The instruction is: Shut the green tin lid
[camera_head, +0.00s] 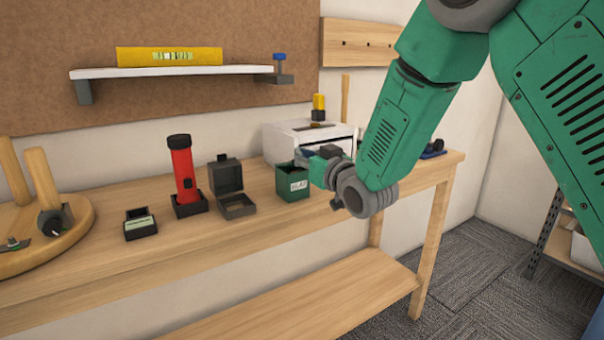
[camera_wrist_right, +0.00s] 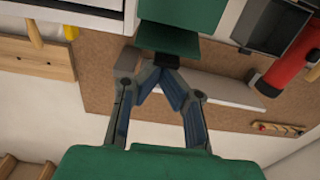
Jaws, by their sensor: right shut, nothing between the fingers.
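The green tin (camera_head: 293,185), with a pale label on its front, stands near the middle right of the workbench. In the right wrist view its green body (camera_wrist_right: 185,14) is at the top, and a green flap that looks like its lid (camera_wrist_right: 170,42) stands out from it, so the lid appears open. My right gripper (camera_head: 310,158) is at the top of the tin and partly covers it in the head view. In the right wrist view my right gripper (camera_wrist_right: 165,62) has its fingertips together, empty, close to the lid's edge. Contact with the lid cannot be told. My left gripper is out of view.
An open grey box (camera_head: 236,204), a red flashlight (camera_head: 184,170) and a small black tray (camera_head: 140,224) stand left of the tin. A white drawer unit (camera_head: 290,140) is behind it. A wall shelf (camera_head: 175,71) holds a yellow level. The bench front is clear.

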